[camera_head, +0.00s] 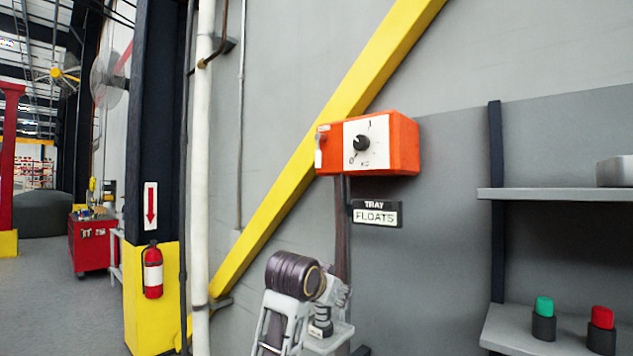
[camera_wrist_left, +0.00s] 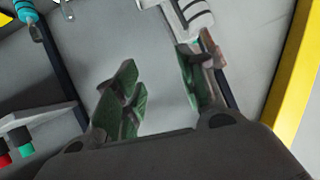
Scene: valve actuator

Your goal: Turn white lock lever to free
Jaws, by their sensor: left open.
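The white lock lever (camera_head: 319,152) hangs downward at the left of the orange box (camera_head: 404,146) on the wall. The box's white front plate (camera_head: 378,150) carries a black knob (camera_head: 361,142). My left gripper (camera_head: 335,291) is below the box and apart from the lever, partly hidden behind its own dark wrist part. In the left wrist view the gripper (camera_wrist_left: 157,58) has its green-padded fingers spread, with nothing between them. The lever and box do not show in that view. My right gripper is not in view.
A yellow diagonal beam (camera_head: 268,208) runs behind the box. A "TRAY FLOATS" sign (camera_head: 376,213) hangs below it. At right are a grey shelf (camera_head: 556,194) and green (camera_head: 544,306) and red (camera_head: 602,317) knobs. Open space lies in front of the box.

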